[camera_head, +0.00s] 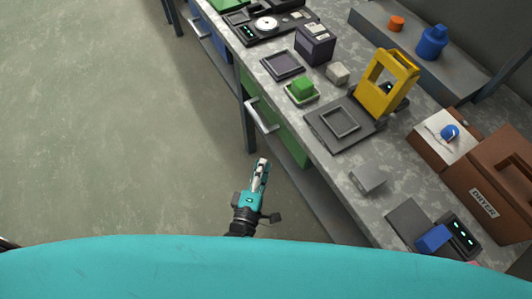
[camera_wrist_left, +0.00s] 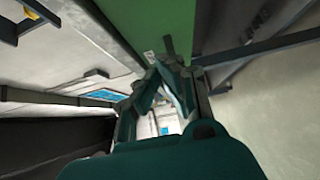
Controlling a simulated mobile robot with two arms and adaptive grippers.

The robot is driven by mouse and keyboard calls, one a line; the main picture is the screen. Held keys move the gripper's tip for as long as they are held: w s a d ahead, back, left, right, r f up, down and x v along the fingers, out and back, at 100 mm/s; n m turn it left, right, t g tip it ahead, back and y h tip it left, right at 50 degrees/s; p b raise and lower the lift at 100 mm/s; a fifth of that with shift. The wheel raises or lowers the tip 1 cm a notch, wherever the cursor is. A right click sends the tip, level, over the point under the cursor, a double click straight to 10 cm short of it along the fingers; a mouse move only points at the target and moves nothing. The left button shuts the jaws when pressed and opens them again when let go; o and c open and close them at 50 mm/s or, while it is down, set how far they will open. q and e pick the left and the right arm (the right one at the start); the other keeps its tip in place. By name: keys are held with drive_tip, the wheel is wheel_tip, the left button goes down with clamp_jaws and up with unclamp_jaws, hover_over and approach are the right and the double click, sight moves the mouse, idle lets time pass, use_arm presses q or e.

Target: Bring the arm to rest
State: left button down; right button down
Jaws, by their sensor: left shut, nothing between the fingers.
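My left gripper (camera_head: 262,168) shows in the head view in front of the bench, over the floor and apart from the bench. Its fingers are together and hold nothing. It sits near the lower middle of the view, to the left of the green drawer front (camera_head: 275,130). In the left wrist view the fingers (camera_wrist_left: 165,75) meet close to a green panel (camera_wrist_left: 110,25). My right gripper does not show in either view.
The workbench (camera_head: 385,205) runs diagonally along the right. On it are a yellow frame (camera_head: 372,98), a green block (camera_head: 302,86), a purple box (camera_head: 314,45) and a brown dryer (camera_head: 500,180). A drawer handle (camera_head: 262,118) sticks out towards the gripper. Open floor (camera_head: 110,130) lies to the left.

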use_arm(q)
drive_tip(key=s+a+f+m+g+p, duration=0.1)
drive_tip(key=s+a+f+m+g, duration=0.3)
drive_tip(key=f, duration=0.4)
drive_tip(key=s+a+f+m+g, duration=0.1)
drive_tip(key=s+f+m+g, duration=0.1)
drive_tip(key=s+f+m, duration=0.5)
drive_tip(key=s+a+f+g+p, duration=0.1)
drive_tip(key=s+a+f+g, duration=0.25)
drive_tip(key=f, duration=0.65)
drive_tip(key=s+a+f+m+g+y, duration=0.1)
drive_tip(key=s+a+f+m+g, duration=0.1)
drive_tip(key=s, duration=0.4)
drive_tip(key=s+a+f+m+g+y, duration=0.1)
drive_tip(key=s+a+f+m+g, duration=0.1)
drive_tip(key=s+a+f, duration=0.3)
drive_tip(key=s+a+f+m+g+y+p, duration=0.1)
drive_tip(key=s+a+f+m+g, duration=0.2)
drive_tip(key=s, duration=0.4)
drive_tip(key=shift+s+a+f, duration=0.3)
drive_tip(key=shift+a, duration=0.25)
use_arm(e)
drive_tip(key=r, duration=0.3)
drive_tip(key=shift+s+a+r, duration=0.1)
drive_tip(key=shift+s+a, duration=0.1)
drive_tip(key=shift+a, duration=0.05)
